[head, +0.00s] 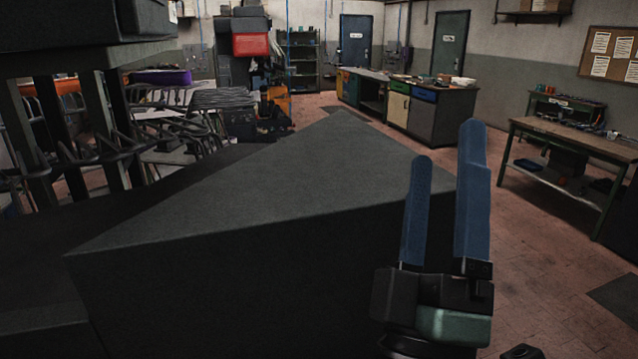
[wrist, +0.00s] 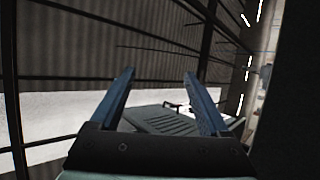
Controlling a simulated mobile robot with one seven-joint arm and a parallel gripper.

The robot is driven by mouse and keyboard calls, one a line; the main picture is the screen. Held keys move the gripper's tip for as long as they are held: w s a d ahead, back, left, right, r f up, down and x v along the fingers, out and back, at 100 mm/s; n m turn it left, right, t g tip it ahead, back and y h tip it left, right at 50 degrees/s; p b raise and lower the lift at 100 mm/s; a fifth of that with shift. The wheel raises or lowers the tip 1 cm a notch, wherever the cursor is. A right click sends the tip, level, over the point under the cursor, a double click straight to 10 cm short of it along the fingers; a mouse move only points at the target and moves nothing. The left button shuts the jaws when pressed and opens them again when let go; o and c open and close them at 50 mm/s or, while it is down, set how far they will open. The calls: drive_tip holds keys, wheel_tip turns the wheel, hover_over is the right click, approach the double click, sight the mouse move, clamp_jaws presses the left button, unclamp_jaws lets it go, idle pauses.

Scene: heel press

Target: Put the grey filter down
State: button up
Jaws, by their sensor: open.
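My gripper (head: 446,145) is at the right of the head view, with two blue fingers pointing up and standing apart. Nothing shows between them there. In the wrist view my gripper (wrist: 158,74) is also open, with a clear gap between the fingertips. I cannot make out a grey filter in either view. A grey-green slatted shape (wrist: 165,120) shows behind the fingers in the wrist view; I cannot tell what it is, and neither finger is seen closed on it.
A large dark grey block (head: 250,190) with a bare flat top fills the middle, left of my gripper. A dark machine frame (head: 80,55) stands at the left. A wooden workbench (head: 580,142) is at the right. Reddish floor (head: 530,255) lies open between.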

drive_tip(key=s+a+r+m+y, duration=0.2)
drive_tip(key=a+r+m+y, duration=0.1)
drive_tip(key=a+r+m, duration=0.2)
drive_tip(key=s+a+r+m+t+y, duration=0.1)
drive_tip(key=a+r+m+y, duration=0.3)
drive_tip(key=r, duration=0.5)
drive_tip(key=shift+s+a+m, duration=0.5)
drive_tip(key=shift+s+m, duration=0.3)
drive_tip(key=shift+s, duration=0.1)
drive_tip(key=shift+f, duration=0.1)
